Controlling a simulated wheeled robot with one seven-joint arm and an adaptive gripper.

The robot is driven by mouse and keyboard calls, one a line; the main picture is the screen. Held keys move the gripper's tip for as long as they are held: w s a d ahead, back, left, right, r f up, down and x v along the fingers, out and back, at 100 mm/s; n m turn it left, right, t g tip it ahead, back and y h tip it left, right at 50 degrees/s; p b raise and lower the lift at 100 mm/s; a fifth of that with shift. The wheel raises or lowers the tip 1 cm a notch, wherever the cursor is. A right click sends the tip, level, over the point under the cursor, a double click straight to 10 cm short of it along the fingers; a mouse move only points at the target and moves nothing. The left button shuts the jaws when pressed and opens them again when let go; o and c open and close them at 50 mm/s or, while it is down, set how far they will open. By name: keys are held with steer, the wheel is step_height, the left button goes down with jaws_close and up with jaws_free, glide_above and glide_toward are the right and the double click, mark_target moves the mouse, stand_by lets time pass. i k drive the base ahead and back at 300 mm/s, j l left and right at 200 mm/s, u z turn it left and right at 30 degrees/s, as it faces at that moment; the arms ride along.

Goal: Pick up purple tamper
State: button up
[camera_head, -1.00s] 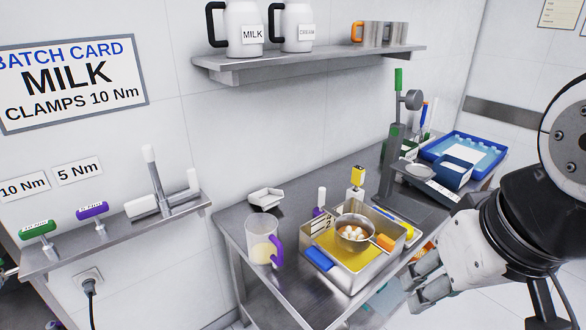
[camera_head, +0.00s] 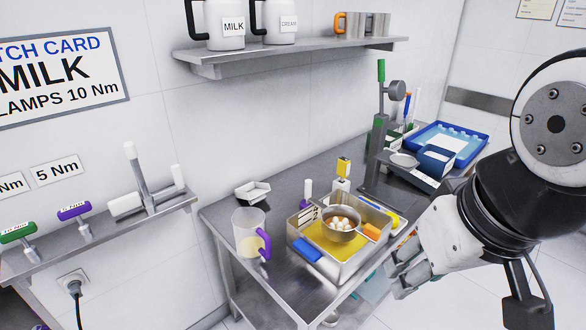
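A small upright item with a white top and a purple lower part (camera_head: 307,190) stands at the back left of the steel pan, partly hidden by it; it may be the purple tamper, but it is too small to be sure. A purple T-handled tool (camera_head: 74,211) stands on the left wall shelf, next to a green one (camera_head: 18,232). My gripper (camera_head: 398,277) is at the right, in front of the bench and well apart from both purple items. Its fingers look parted, with nothing seen between them.
The steel pan (camera_head: 293,233) holds yellow contents, a small pot (camera_head: 343,226) and a blue-handled tool. A clear jug with a purple handle (camera_head: 265,244) stands left of it. A green-handled press (camera_head: 379,130) and blue tray (camera_head: 430,134) stand behind.

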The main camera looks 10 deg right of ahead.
mark_target(304, 203)
steer(key=i+l+u, duration=0.3)
steer(key=l, duration=0.35)
steer(key=i+l+u, duration=0.35)
steer(key=l, duration=0.4)
steer(key=i+l+u, duration=0.15)
steer(key=l, duration=0.25)
steer(key=i+l+u, duration=0.15)
steer(key=l, duration=0.25)
steer(key=i+l+u, duration=0.15)
steer(key=l, duration=0.3)
steer(key=k, duration=0.05)
